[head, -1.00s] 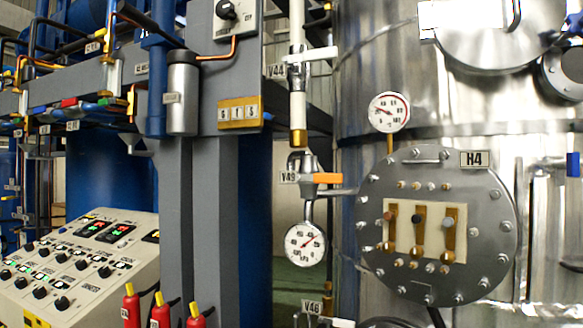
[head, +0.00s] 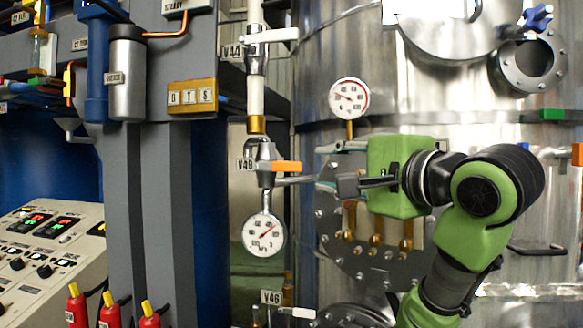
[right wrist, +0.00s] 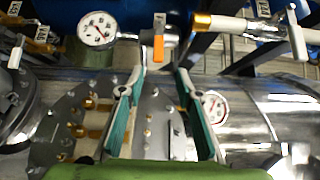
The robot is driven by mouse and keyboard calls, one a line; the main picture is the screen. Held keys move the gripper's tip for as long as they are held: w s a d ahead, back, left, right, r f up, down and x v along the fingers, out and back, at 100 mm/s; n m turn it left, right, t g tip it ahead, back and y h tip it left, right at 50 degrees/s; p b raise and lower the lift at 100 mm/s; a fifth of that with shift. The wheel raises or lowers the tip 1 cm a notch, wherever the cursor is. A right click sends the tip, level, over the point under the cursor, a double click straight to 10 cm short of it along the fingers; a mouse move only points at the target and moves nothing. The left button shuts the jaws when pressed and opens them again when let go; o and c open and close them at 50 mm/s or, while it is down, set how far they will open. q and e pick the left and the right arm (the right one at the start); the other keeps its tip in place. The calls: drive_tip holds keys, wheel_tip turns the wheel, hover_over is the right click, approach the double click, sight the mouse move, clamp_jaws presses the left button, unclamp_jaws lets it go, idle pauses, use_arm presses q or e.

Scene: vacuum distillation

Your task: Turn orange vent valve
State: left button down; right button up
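The orange vent valve handle (head: 287,167) sticks out to the right from a vertical pipe by the V49 label (head: 245,165), above a round gauge (head: 263,235). My right gripper (head: 325,181) comes from the right in front of the steel tank, its fingers pointing left toward the handle, with a small gap in the picture. In the right wrist view the gripper (right wrist: 162,74) is open and empty, its two fingers well apart. The orange handle (right wrist: 158,48) shows there between the fingertips and beyond them. My left gripper is not in view.
My right arm and gripper partly cover the round bolted hatch (head: 345,262) on the tank. Another gauge (head: 349,98) sits above the gripper. A grey column (head: 160,210) and a control panel (head: 50,260) stand at left. A white-handled valve V46 (head: 298,312) is below.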

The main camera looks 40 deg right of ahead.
sight(289, 167)
drive_tip(key=w+p, duration=0.1)
drive_tip(key=w, duration=0.3)
drive_tip(key=w+p, duration=0.1)
drive_tip(key=w, duration=0.2)
drive_tip(key=w+d+p, duration=0.1)
drive_tip(key=w, duration=0.3)
drive_tip(key=shift+w+p, duration=0.3)
drive_tip(key=shift+w+a+f, duration=0.1)
drive_tip(key=shift+w, duration=0.55)
clamp_jaws()
